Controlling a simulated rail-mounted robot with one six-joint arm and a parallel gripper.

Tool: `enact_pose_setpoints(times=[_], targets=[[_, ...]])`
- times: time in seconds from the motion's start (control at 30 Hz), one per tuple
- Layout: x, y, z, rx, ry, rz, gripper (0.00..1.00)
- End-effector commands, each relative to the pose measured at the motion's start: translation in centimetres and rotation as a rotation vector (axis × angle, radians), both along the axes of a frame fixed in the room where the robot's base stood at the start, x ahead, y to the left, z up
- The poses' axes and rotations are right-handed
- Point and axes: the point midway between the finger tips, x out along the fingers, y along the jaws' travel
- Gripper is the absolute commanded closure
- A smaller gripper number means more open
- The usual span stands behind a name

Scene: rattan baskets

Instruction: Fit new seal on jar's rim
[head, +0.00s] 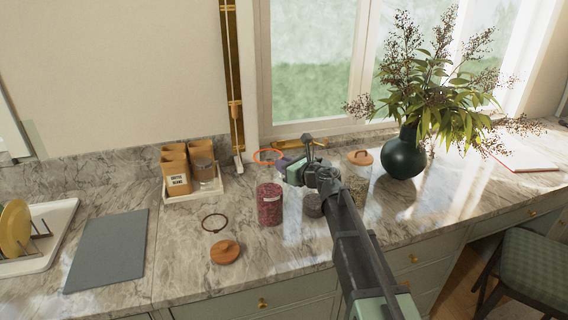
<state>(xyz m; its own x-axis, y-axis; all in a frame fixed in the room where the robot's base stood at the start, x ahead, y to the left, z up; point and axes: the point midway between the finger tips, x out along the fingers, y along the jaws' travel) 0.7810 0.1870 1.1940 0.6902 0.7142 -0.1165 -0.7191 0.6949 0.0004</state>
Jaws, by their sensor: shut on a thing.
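An orange ring seal (257,157) is held by my gripper (283,163), which is shut on its right side. The ring is above the back of the counter, behind and apart from the jar. The glass jar (270,206) with dark red contents stands upright with no lid on it. A dark brown ring (204,219), like an old seal, lies flat on the counter left of the jar. A round wooden lid with a knob (225,252) lies in front of that ring. The fingers are small and partly hidden by my wrist.
A short dark jar (312,206) stands right of the red jar, beside my arm. A wooden-lidded glass jar (357,180) and a green vase with plants (403,155) stand further right. A tray (192,196) of canisters is at back left. A grey mat (108,250) lies left.

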Motion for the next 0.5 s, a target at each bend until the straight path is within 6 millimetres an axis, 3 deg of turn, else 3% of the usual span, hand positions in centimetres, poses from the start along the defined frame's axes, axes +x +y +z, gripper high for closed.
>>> enact_pose_setpoints(times=[0.27, 0.5], targets=[[0.0, 0.0, -0.7, 0.001, -0.001, 0.000, 1.00], [0.0, 0.0, -3.4, 0.001, -0.001, 0.000, 1.00]])
